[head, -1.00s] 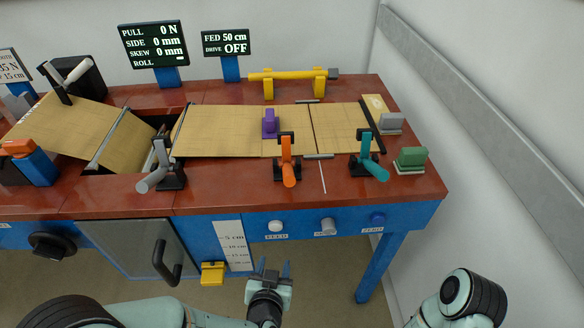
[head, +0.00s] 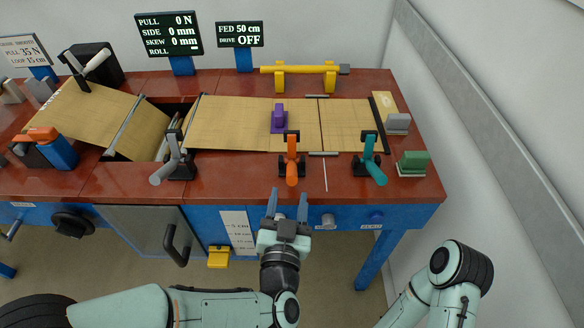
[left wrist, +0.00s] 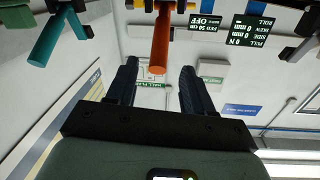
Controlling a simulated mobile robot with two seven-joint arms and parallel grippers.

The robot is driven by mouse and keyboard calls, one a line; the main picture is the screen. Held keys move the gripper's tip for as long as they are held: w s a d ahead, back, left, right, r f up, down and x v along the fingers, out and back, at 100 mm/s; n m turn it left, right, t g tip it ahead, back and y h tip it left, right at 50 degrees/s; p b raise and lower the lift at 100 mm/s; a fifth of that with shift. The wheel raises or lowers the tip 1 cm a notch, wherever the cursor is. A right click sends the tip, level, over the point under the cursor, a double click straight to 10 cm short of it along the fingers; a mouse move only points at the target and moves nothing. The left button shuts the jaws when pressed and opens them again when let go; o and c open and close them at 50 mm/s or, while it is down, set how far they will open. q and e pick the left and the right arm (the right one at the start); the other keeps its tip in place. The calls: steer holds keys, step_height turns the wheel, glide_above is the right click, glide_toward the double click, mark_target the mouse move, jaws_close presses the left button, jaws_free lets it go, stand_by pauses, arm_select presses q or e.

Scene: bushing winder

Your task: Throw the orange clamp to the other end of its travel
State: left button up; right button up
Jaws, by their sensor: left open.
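The orange clamp (head: 292,172) stands on the front part of the red bench, its handle leaning out toward me from a black base. It also shows in the left wrist view (left wrist: 161,42), at the top middle, where the picture is upside down. My left gripper (head: 288,201) is open and empty at the bench's front edge, just short of the orange handle and not touching it. In the left wrist view the fingers (left wrist: 158,88) stand apart, with the handle end beyond their gap. My right arm shows at the lower right, but its gripper is out of view.
A teal clamp (head: 374,170) stands to the right and a grey clamp (head: 168,170) to the left. A purple block (head: 279,119) sits on the tan sheet (head: 230,125) behind. Knobs, including a grey one (head: 328,221), line the blue front below the bench edge.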

mark_target(293, 167)
arm_select(q)
steer(key=w, duration=0.8)
steer(key=shift+d+f, duration=0.1)
steer(key=shift+d, duration=0.3)
jaws_close()
